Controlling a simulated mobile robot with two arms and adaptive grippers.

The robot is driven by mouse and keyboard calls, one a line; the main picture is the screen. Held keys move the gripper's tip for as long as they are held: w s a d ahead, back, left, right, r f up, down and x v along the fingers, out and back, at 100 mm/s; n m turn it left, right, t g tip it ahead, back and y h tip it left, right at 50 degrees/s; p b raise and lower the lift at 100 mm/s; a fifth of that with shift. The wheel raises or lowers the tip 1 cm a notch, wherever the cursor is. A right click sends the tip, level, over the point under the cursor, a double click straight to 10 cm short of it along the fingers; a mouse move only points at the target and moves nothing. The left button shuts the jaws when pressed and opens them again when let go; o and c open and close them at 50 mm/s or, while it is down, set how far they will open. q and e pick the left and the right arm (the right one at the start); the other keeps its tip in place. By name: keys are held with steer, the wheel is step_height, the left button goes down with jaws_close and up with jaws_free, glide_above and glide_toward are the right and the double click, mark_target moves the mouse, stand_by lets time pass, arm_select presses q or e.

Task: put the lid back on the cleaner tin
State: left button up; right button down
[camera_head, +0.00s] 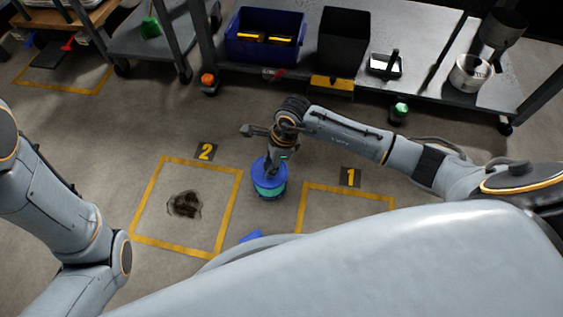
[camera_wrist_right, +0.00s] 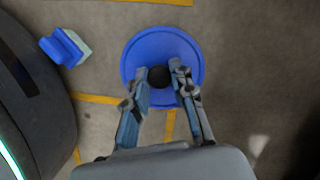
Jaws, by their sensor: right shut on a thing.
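The cleaner tin (camera_head: 270,193) is teal and stands upright on the floor between the two marked squares. Its round blue lid (camera_head: 258,172) is at the top of the tin. I cannot tell whether the lid is fully seated. In the right wrist view the lid (camera_wrist_right: 137,50) has a dark knob (camera_wrist_right: 159,77) in its middle and hides the tin. My right gripper (camera_head: 270,168) points down over the lid, and its fingers (camera_wrist_right: 160,85) are shut on the knob. My left arm shows at the left, but its gripper is out of view.
Yellow floor squares lie on both sides, marked 2 (camera_head: 205,152) and 1 (camera_head: 350,177). A dark stain (camera_head: 185,204) is in square 2. A blue and pale sponge-like block (camera_wrist_right: 65,47) lies near the tin. A low shelf with a blue crate (camera_head: 238,52) stands behind.

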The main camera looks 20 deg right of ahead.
steer(key=shift+f+b, duration=0.85)
steer(key=shift+f, duration=0.15)
step_height(320, 180, down, 3)
steer(key=shift+r+b, duration=0.2)
steer(key=shift+b, duration=0.95)
steer(key=shift+f+b, duration=0.55)
steer(key=shift+f, duration=0.35)
steer(key=shift+r, duration=0.1)
steer(key=shift+f+p, duration=0.2)
steer(key=shift+p, duration=0.15)
steer(key=c, duration=0.6)
jaws_free()
steer(key=shift+r, duration=0.1)
